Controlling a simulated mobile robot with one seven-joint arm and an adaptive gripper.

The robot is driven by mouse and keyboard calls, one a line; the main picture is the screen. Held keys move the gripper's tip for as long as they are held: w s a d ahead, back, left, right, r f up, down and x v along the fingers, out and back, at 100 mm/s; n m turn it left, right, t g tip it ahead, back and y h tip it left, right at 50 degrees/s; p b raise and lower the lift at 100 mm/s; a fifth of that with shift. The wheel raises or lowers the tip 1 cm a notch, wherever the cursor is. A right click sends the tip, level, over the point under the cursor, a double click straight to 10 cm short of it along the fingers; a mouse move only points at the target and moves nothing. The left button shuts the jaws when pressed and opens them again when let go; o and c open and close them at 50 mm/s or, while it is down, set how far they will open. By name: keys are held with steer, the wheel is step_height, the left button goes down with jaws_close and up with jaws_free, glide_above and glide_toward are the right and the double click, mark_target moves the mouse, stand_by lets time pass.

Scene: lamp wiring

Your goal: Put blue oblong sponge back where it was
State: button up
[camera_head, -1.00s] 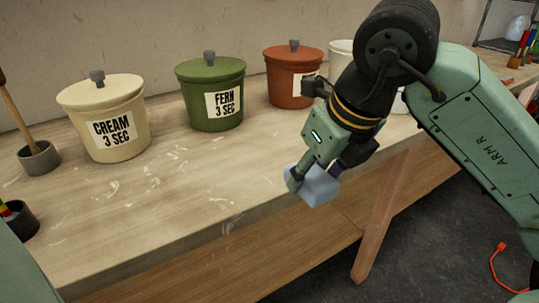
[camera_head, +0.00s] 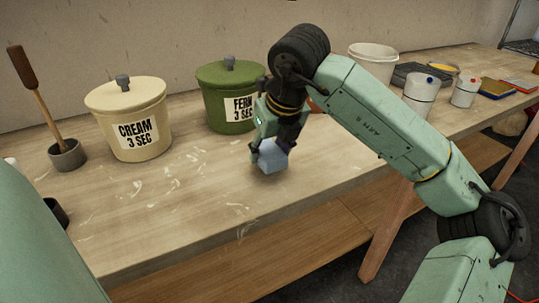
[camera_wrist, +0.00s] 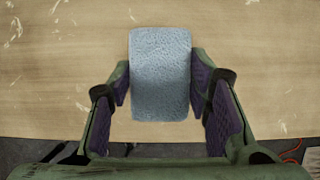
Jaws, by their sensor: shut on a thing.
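The blue oblong sponge (camera_head: 273,155) is between the fingers of my gripper (camera_head: 270,150), above the front part of the wooden workbench (camera_head: 190,200). In the wrist view the sponge (camera_wrist: 160,75) is a light blue block with rounded corners. The purple-padded fingers of my gripper (camera_wrist: 160,90) press on its left and right sides. Bench top shows behind the sponge, and the bench's front edge runs below it in that view. I cannot tell the exact gap between the sponge and the bench.
A cream jar (camera_head: 130,125) and a green jar (camera_head: 228,95) stand at the back. A brush in a grey cup (camera_head: 67,155) is at the left. A white bucket (camera_head: 373,60), white containers (camera_head: 421,97) and trays (camera_head: 420,75) stand at the right. The bench front middle is clear.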

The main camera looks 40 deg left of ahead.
step_height(320, 180, down, 3)
steer(key=shift+r+p, duration=0.1)
steer(key=shift+p, duration=0.25)
steer(key=shift+f+b, duration=0.3)
steer(key=shift+b, duration=0.1)
steer(key=o, duration=1.1)
steer(key=shift+r, duration=0.1)
